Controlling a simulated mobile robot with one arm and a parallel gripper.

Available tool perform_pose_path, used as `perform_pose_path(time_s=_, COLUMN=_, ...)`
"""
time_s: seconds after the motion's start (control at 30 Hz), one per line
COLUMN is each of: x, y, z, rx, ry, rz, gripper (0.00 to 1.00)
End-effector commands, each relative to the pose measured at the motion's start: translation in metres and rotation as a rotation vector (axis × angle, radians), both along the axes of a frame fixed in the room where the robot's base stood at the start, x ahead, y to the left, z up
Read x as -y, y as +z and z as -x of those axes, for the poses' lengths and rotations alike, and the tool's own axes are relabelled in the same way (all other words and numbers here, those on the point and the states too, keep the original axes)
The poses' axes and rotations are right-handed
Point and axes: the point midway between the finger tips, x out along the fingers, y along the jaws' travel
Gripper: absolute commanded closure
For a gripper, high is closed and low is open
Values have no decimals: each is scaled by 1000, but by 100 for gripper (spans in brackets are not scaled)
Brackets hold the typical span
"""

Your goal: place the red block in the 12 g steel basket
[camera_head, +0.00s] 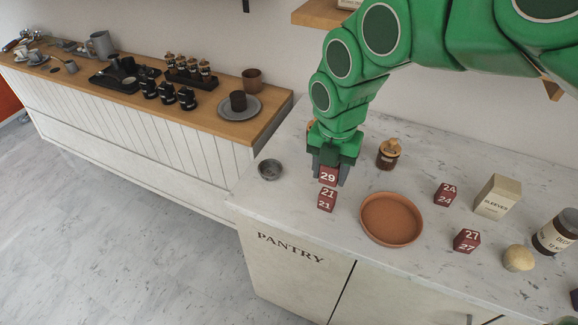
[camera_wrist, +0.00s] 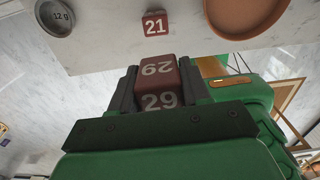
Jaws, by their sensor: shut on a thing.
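My gripper (camera_head: 329,176) is shut on a dark red block numbered 29 (camera_head: 328,174). In the wrist view the block (camera_wrist: 158,84) sits between the two dark fingers of my gripper (camera_wrist: 157,88). The small grey steel basket (camera_head: 270,169) stands on the white counter to the left of my gripper. In the wrist view the basket (camera_wrist: 55,18) is at the top left and its base reads 12 g. It looks empty. The held block's height above the counter is hard to judge.
A red block numbered 21 (camera_head: 327,200) stands just in front of the held block. Blocks 24 (camera_head: 445,194) and 27 (camera_head: 467,240) stand to the right. A terracotta dish (camera_head: 391,218), a small jar (camera_head: 388,154) and a sleeves box (camera_head: 497,197) are nearby.

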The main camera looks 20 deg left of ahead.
Motion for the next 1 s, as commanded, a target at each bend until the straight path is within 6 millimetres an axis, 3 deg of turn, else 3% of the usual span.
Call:
perform_pose_path(time_s=0.3, x=-62, y=15, z=22, rx=1, ry=-17, rz=-2, gripper=84)
perform_pose_path(time_s=0.57, x=-86, y=22, z=33, rx=1, ry=-24, rz=-3, gripper=84)
perform_pose_path(time_s=1.0, x=-117, y=2, z=3, rx=0, ry=-26, rz=-3, gripper=84)
